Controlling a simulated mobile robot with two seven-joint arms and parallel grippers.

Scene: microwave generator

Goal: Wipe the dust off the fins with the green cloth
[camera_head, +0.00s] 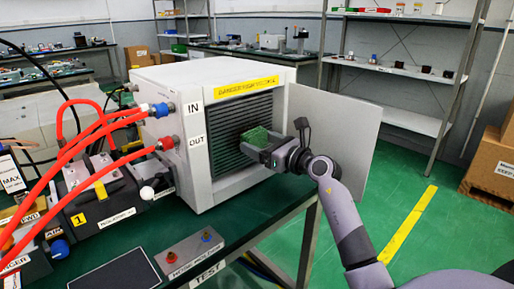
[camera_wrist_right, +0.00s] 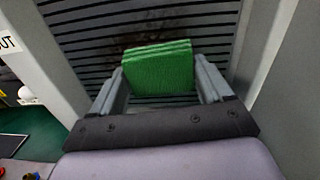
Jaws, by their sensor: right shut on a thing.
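The green cloth (camera_head: 256,136) is a folded pad held between the fingers of my right gripper (camera_head: 262,146), which is shut on it. In the right wrist view the cloth (camera_wrist_right: 158,68) sits between the two fingertips of the gripper (camera_wrist_right: 160,85), in front of the fins. The fins (camera_head: 240,115) are dark horizontal slats in the open front of the white cabinet. In the right wrist view, dark brownish dust (camera_wrist_right: 130,45) shows on the fins (camera_wrist_right: 75,35) around the cloth's upper left. I cannot tell whether the cloth touches the fins. My left gripper is not in view.
The cabinet (camera_head: 205,75) stands on a green-topped bench (camera_head: 235,222), its door (camera_head: 335,135) swung open at the right, close to my right arm. Red hoses (camera_head: 95,130) run to its left side. A test plate (camera_head: 188,255) and a dark pad (camera_head: 115,270) lie in front.

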